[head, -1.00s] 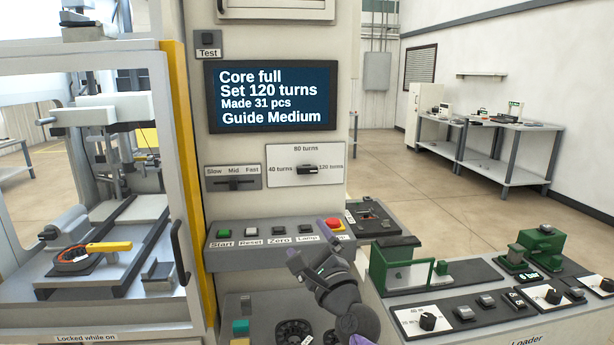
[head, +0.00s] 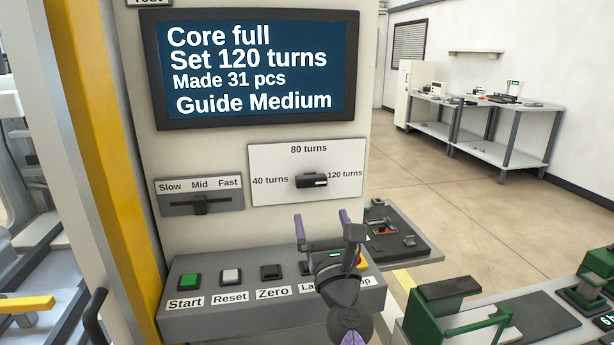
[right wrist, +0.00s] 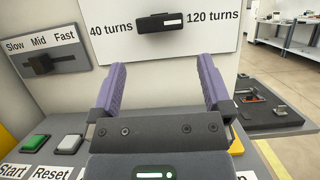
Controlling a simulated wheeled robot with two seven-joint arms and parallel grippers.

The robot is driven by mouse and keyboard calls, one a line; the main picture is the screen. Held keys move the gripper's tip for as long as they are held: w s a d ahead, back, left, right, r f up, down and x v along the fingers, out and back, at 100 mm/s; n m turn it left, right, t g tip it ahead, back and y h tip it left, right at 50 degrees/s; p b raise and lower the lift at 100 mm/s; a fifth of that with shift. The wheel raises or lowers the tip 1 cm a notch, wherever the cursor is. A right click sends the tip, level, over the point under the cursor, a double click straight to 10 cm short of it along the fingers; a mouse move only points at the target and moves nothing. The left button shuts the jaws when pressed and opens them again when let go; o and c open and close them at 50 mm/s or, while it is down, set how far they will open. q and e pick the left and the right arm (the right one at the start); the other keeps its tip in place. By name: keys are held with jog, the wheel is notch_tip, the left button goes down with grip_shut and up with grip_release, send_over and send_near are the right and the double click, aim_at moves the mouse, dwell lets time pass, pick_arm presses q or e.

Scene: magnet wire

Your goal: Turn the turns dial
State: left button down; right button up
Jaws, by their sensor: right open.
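The turns dial (head: 312,180) is a black knob on a white plate (head: 270,192) marked 40, 80 and 120 turns. Its white mark is at its right end, toward 120 turns. The screen (head: 250,70) reads "Set 120 turns". My right gripper (head: 324,218) is open and empty, below the dial and apart from it. In the right wrist view the dial (right wrist: 160,22) shows beyond and above the spread purple fingers (right wrist: 162,75). My left gripper is not in view.
A speed slider (head: 205,204) is left of the dial. Below is a sloped panel with a green Start button (head: 189,281), Reset (head: 231,276) and Zero (head: 271,272); my gripper covers part of it. A grey tray (head: 405,240) with small parts is at right.

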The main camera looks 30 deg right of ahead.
aim_at(312, 185)
jog(key=b+x, duration=0.1)
jog(key=x, duration=0.6)
jog(key=shift+w+r+b, duration=0.2)
jog(key=shift+w+b, duration=0.05)
jog(key=shift+b, duration=0.05)
jog(key=shift+w+d+r, duration=0.15)
jog(key=shift+w+r, duration=0.2)
jog(key=shift+w, duration=0.15)
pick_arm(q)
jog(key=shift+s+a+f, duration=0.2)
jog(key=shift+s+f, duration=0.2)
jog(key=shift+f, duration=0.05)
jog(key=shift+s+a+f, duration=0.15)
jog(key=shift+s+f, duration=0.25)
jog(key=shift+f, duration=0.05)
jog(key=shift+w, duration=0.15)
pick_arm(e)
jog(key=c, duration=1)
